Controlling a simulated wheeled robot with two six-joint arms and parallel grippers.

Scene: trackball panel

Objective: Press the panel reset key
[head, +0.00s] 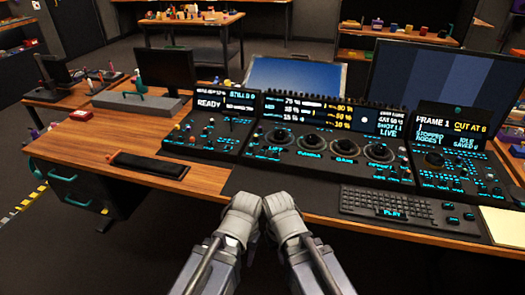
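The trackball panel (345,152) stands on the wooden desk in the head view, with several dark trackballs in a row and lit screens behind them. A left section (212,128) reads READY, and a right section (449,160) reads FRAME 1 and STOPPED. Small lit keys sit around the balls and on both side sections. Their labels are too small to read, so I cannot tell which is the reset key. My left gripper (245,202) and my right gripper (281,204) are side by side at the desk's front edge, short of the panel. Their fingers are not clear.
A keyboard (394,204) with a lit PLAY key lies right of my grippers, beside a pale notepad (504,225). A dark pad (150,165) lies on the left. Monitors (427,85) stand behind the panel.

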